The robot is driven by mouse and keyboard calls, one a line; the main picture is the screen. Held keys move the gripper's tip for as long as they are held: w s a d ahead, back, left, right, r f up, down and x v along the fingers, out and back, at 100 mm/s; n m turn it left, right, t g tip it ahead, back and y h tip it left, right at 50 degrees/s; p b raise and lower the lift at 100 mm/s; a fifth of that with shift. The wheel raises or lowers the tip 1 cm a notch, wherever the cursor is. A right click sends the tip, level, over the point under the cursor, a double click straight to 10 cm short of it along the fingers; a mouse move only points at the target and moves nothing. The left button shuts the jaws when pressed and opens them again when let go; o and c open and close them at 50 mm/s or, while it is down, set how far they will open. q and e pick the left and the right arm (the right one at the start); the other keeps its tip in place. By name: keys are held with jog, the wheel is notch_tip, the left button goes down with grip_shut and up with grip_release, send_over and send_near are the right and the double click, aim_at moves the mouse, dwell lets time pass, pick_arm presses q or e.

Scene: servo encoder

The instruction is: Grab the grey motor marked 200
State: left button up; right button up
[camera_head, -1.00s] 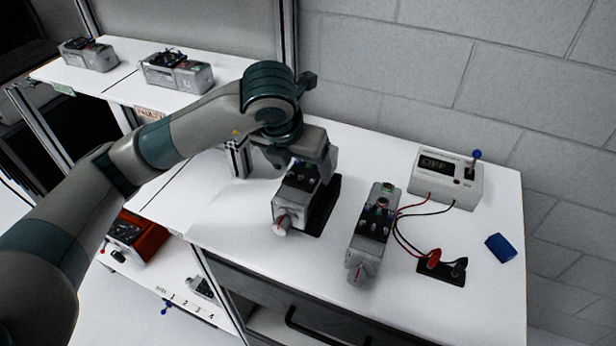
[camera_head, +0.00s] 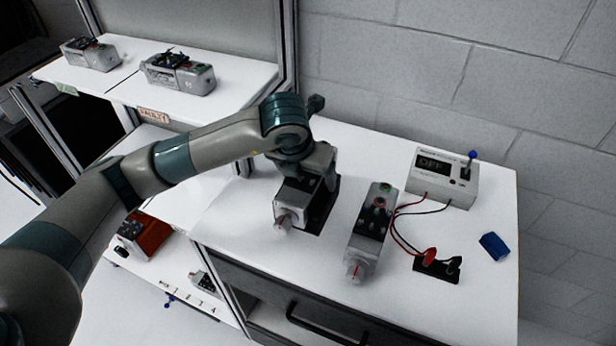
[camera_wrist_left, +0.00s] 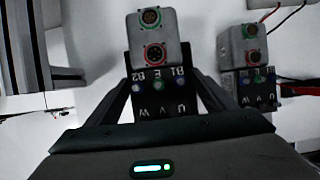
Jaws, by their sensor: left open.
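A grey motor (camera_head: 290,206) with a round shaft end lies on a black pad (camera_head: 325,212) on the white bench. My left gripper (camera_head: 308,178) is directly over it and hides its rear part. In the left wrist view, the open fingers (camera_wrist_left: 163,95) stand on either side of the motor (camera_wrist_left: 158,45), whose two round connectors and black terminal block show between them. I cannot tell whether the fingers touch it. I cannot read a 200 on either motor. My right gripper is out of view.
A meter box (camera_head: 443,178) reading OFF, a clip block (camera_head: 436,268) and a blue block (camera_head: 494,246) are at the right. Two grey motors (camera_head: 90,53) (camera_head: 178,73) sit on the upper left shelf. A red unit (camera_head: 144,236) is lower left. A wall stands behind.

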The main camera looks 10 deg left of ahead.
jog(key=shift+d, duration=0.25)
pick_arm(q)
jog(key=shift+c, duration=1.1)
jog(key=c, duration=1.5)
jog(key=shift+w+r, duration=0.1)
grip_shut()
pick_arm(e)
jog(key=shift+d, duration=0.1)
pick_arm(q)
jog(key=shift+r, duration=0.2)
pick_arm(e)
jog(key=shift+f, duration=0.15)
